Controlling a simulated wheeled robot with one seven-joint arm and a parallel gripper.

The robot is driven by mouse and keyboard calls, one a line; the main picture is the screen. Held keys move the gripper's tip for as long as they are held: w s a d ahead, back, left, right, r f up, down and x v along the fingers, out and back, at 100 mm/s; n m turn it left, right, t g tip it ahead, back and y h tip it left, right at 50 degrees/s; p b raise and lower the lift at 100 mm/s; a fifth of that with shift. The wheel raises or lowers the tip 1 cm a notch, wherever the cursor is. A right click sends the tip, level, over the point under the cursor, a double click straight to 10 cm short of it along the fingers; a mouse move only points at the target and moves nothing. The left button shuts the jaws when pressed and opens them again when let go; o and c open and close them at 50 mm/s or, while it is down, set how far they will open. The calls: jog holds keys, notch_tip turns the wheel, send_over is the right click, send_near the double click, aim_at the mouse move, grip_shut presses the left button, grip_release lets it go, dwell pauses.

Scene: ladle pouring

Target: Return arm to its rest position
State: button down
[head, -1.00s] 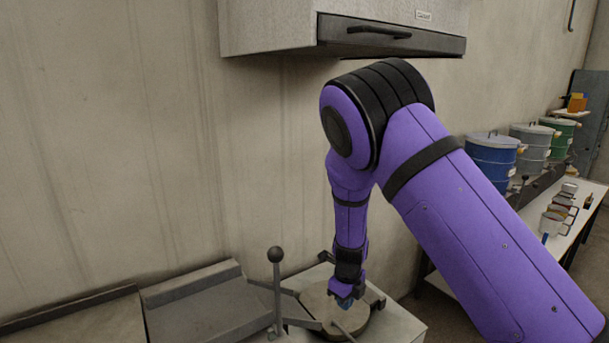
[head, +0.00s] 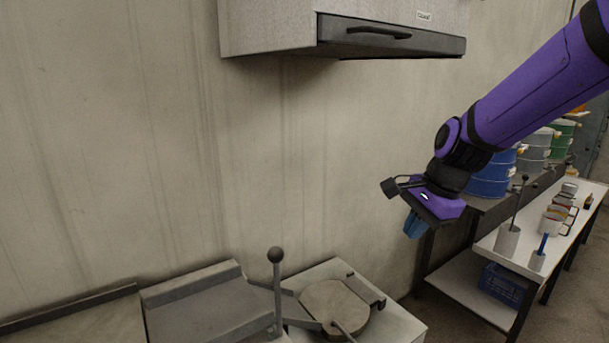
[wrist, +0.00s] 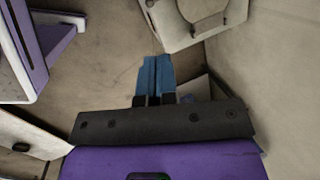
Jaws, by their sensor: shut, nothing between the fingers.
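My purple arm reaches in from the upper right in the head view. My gripper (head: 413,225) has blue fingers that point down. It is in the air, up and to the right of the round grey plate (head: 335,308) on the white stand. In the wrist view my gripper (wrist: 155,62) shows its blue fingers side by side, shut with nothing between them. Nothing touches the fingers.
A hood (head: 345,28) hangs on the wall above. A lever with a ball knob (head: 276,256) stands left of the round plate. At right, a white table (head: 520,258) holds cups and a ladle-like tool, with blue (head: 490,180), grey and green drums behind. The air left of my gripper is clear.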

jog(key=s+d+r+n+t+h, duration=0.1)
jog(key=s+d+r+n, duration=0.2)
jog(key=s, duration=0.4)
jog(key=s+d+r+n+t+h, duration=0.1)
jog(key=s+d+r+n, duration=0.2)
jog(key=s+n, duration=0.2)
jog(key=s+d+r+n+t+h, duration=0.1)
jog(key=s+d+r+n, duration=0.2)
jog(key=s, duration=0.6)
jog(key=shift+s+d+r+n, duration=0.2)
jog(key=shift+r+n, duration=0.25)
jog(key=shift+n, duration=0.55)
